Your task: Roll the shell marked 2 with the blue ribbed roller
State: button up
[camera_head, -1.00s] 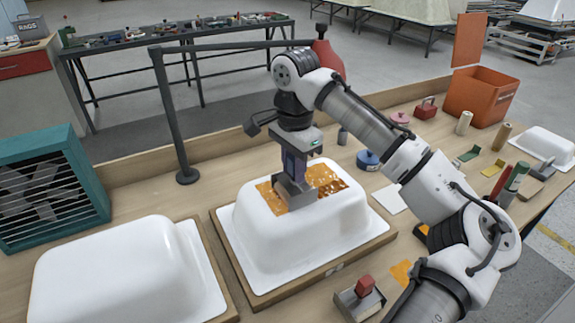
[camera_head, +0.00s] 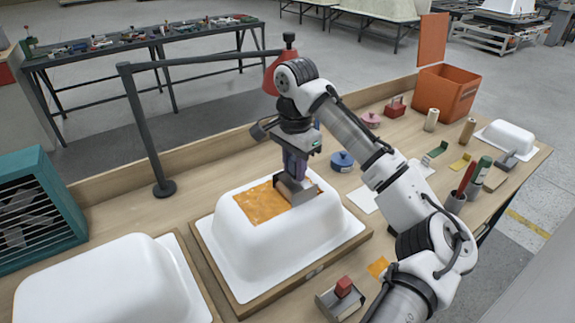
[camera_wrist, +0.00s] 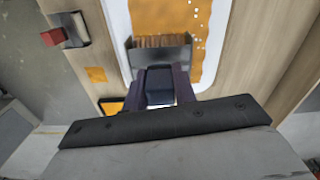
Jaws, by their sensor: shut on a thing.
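A white upturned tub shell (camera_head: 265,238) sits on a wooden board in the middle of the bench. An orange patch (camera_head: 258,203) covers part of its top; I can read no number on the shell. My gripper (camera_head: 293,172) is shut on the handle of the ribbed roller (camera_head: 299,191), whose housing looks grey. The roller is at the right part of the patch, seemingly on the surface. The wrist view shows the roller (camera_wrist: 160,42) with brownish ribs and a dark blue handle between my fingers. White specks show on the patch (camera_wrist: 212,30) beside it there.
Another white shell (camera_head: 105,282) stands at left. A grey tool with a red handle (camera_head: 343,288) lies in front. A blue round tin (camera_head: 342,161), an orange bin (camera_head: 446,92) and a small shell (camera_head: 506,138) are to the right. A post (camera_head: 145,130) stands behind.

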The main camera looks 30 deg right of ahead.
jog(key=shift+d+p, duration=0.75)
jog(key=shift+d, duration=0.35)
jog(key=shift+w+d+p, duration=0.15)
jog(key=shift+d+p, duration=1.2)
jog(key=shift+d, duration=1.05)
jog(key=shift+p, duration=0.45)
jog(key=shift+a, duration=0.1)
